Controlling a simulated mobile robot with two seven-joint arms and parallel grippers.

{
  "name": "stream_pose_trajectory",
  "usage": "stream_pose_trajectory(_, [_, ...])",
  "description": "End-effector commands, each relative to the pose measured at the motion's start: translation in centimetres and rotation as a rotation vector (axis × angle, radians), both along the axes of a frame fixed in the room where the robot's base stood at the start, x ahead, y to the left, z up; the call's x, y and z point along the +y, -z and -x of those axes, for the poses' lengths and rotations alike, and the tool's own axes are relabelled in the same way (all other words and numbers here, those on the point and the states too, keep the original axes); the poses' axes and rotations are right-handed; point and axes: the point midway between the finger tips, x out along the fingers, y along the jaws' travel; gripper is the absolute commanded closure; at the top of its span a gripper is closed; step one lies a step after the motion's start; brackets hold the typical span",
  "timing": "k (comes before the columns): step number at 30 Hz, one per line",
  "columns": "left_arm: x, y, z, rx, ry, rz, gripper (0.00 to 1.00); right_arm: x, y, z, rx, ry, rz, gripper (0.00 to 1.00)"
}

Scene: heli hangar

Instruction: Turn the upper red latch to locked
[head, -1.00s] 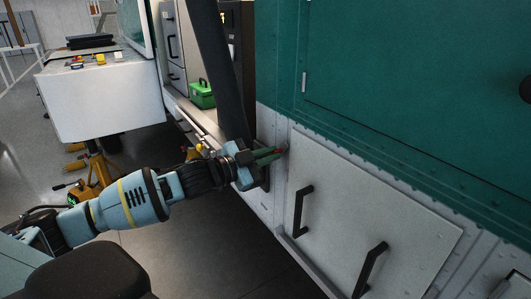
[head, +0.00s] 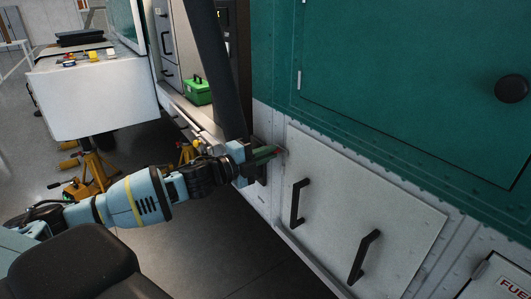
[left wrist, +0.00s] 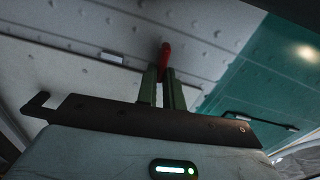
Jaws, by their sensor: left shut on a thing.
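The red latch (left wrist: 165,53) is a small red handle on the pale riveted lower panel of the helicopter's side, near the edge with the green skin. In the left wrist view it stands between the tips of my left gripper's green fingers (left wrist: 162,75), which are shut on it. In the head view my left gripper (head: 272,155) reaches the panel just left of the pale door, and its fingers mostly hide the latch. I cannot tell the latch's exact angle. My right gripper is not in view.
A pale door (head: 365,205) with two black handles (head: 299,202) is right of the gripper. A dark slanted post (head: 220,75) stands close behind the gripper. A green toolbox (head: 198,92), a white cart (head: 95,95) and yellow stands (head: 97,172) are at left.

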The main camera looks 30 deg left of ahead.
Motion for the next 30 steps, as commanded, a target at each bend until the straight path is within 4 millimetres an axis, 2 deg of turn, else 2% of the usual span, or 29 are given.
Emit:
stream_pose_trajectory(9, [0.05,0.14,-0.01,-0.037,-0.001,-0.091,1.0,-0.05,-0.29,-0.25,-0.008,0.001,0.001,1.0])
stream_pose_trajectory(24, [0.06,0.17,-0.02,-0.042,-0.002,-0.105,1.0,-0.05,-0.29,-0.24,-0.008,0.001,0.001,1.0])
stream_pose_trajectory(25, [0.06,0.17,-0.02,-0.042,-0.002,-0.105,0.87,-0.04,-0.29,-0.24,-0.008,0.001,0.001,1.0])
stream_pose_trajectory(29, [0.05,0.16,-0.02,-0.043,-0.001,-0.104,0.7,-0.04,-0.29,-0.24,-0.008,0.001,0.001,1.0])
stream_pose_trajectory(30, [0.04,0.15,-0.02,-0.043,-0.001,-0.104,0.69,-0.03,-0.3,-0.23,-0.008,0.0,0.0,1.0])
